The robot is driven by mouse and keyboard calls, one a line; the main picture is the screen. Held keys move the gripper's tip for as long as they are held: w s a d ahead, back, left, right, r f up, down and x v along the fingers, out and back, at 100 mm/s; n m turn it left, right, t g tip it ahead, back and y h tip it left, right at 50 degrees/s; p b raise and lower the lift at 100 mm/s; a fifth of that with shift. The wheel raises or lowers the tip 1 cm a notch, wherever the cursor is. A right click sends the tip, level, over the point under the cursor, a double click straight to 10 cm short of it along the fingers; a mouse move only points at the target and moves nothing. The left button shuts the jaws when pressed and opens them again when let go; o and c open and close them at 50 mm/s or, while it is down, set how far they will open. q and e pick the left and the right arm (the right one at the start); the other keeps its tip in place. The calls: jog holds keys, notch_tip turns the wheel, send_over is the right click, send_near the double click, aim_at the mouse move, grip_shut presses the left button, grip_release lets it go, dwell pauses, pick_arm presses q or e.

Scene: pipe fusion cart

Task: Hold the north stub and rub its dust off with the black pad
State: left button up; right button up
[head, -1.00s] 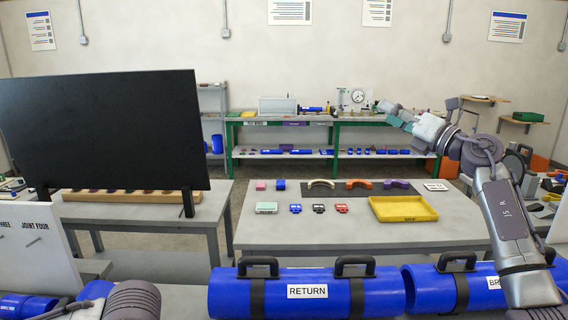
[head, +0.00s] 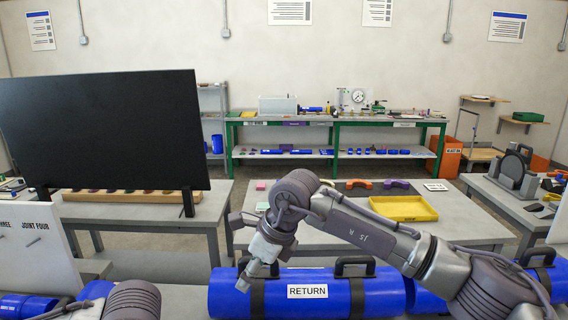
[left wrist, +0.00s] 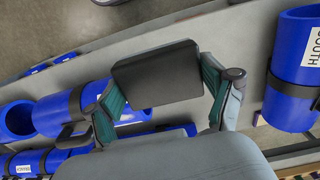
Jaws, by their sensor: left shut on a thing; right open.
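A flat black pad (left wrist: 157,62) is held across the two green-lined fingers of my left gripper (left wrist: 158,84) in the left wrist view. This gripper is shut on the pad. A blue pipe (left wrist: 80,105) lies beyond and left of the pad, partly hidden by it and a finger. No label that I can read marks the north stub, so I cannot tell which blue piece it is. My right gripper (head: 257,275) is open and empty in the head view, pointing down at the left end of the blue RETURN pipe (head: 385,294). I cannot tell whether it touches the pipe.
A blue pipe marked SOUTH (left wrist: 292,85) stands at the right of the left wrist view. Behind the RETURN pipe, a grey table (head: 470,232) carries a yellow tray (head: 415,213) and small items. A large black screen (head: 105,130) blocks the left.

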jog(key=shift+s+d+f+n+h, duration=0.5)
jog(key=shift+s+d+f+h, duration=0.4)
jog(key=shift+d+f+h, duration=1.55)
jog(key=shift+s+d+f+n+h, duration=0.55)
jog(key=shift+s+d+f, duration=0.75)
jog(key=shift+f, duration=2.3)
jog(key=shift+s+d+f+n+h, duration=0.5)
jog(key=shift+d+f+h, duration=1.1)
jog(key=shift+d+f, duration=1.1)
jog(key=shift+a+f, duration=0.3)
jog(key=shift+a, duration=0.1)
jog(key=shift+c, duration=0.2)
grip_shut()
jog(key=shift+s+f, duration=0.2)
